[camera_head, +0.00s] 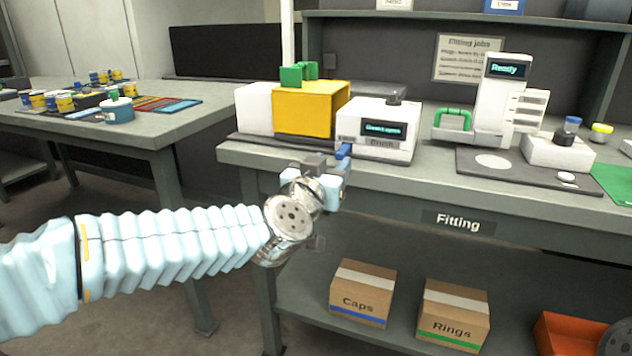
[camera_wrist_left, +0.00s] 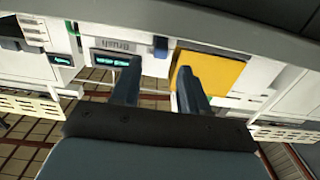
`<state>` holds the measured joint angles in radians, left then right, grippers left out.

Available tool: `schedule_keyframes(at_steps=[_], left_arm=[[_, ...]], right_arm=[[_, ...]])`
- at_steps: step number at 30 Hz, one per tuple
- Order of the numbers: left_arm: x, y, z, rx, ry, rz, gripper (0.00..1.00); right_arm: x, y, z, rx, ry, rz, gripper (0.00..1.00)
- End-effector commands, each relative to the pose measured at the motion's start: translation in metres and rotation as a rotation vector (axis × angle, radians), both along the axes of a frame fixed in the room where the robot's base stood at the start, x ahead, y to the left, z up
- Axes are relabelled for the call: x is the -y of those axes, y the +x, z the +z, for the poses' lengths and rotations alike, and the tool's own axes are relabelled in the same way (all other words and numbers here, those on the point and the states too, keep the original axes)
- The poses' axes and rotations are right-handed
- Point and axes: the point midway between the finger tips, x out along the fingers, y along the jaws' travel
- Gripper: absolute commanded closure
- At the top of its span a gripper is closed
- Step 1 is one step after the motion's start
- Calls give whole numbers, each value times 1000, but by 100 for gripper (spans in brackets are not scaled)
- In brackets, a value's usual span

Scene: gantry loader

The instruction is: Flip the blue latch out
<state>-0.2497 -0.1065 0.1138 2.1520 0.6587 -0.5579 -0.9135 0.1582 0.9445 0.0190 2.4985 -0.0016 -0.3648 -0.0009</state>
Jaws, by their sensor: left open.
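The blue latch (camera_head: 343,151) is a small blue bar at the front left edge of the white machine (camera_head: 376,130) labelled "Brush", beside a yellow cover (camera_head: 311,108). In the left wrist view, the latch (camera_wrist_left: 161,46) shows between and beyond my fingers, with the yellow cover (camera_wrist_left: 212,73) to its right. My left gripper (camera_head: 322,162) is at the front edge of the bench, just in front of the latch. It is open, and its two dark fingers (camera_wrist_left: 157,68) are apart with nothing between them. Whether a finger touches the latch I cannot tell. My right gripper is not in view.
The "Fitting" bench (camera_head: 400,178) carries a white device showing "Ready" (camera_head: 502,100), with a green handle (camera_head: 453,118), to the right. Boxes marked "Caps" (camera_head: 362,292) and "Rings" (camera_head: 453,315) sit on the lower shelf. Another table (camera_head: 150,132) stands at left.

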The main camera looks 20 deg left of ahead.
Motion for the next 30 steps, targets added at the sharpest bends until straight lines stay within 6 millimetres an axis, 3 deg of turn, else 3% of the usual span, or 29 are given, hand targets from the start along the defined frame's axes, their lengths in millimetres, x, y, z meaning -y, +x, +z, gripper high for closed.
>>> schedule_keyframes(at_steps=[6,12,18,30], left_arm=[[-3,-56,2,3,1,1,55],[-4,-87,1,1,0,1,55],[-3,-97,0,0,0,1,55],[-3,-95,-2,-5,0,-1,55]], right_arm=[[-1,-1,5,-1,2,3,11],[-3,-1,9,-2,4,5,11],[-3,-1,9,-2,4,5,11],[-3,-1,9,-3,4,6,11]])
